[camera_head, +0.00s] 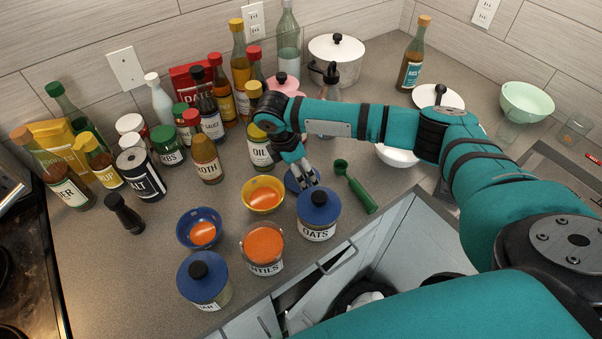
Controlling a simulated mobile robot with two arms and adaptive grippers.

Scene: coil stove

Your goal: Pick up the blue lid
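A second jar (205,281) at the front left also wears a blue lid. The lentils jar (263,248) stands open between them, showing orange contents. My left gripper is not in view.
A yellow bowl (262,194) and a blue bowl (200,228) stand left of the gripper. A green utensil (356,187) lies to its right. Bottles and spice jars crowd behind, including an oil bottle (260,150). The counter's front edge is close to the jars.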

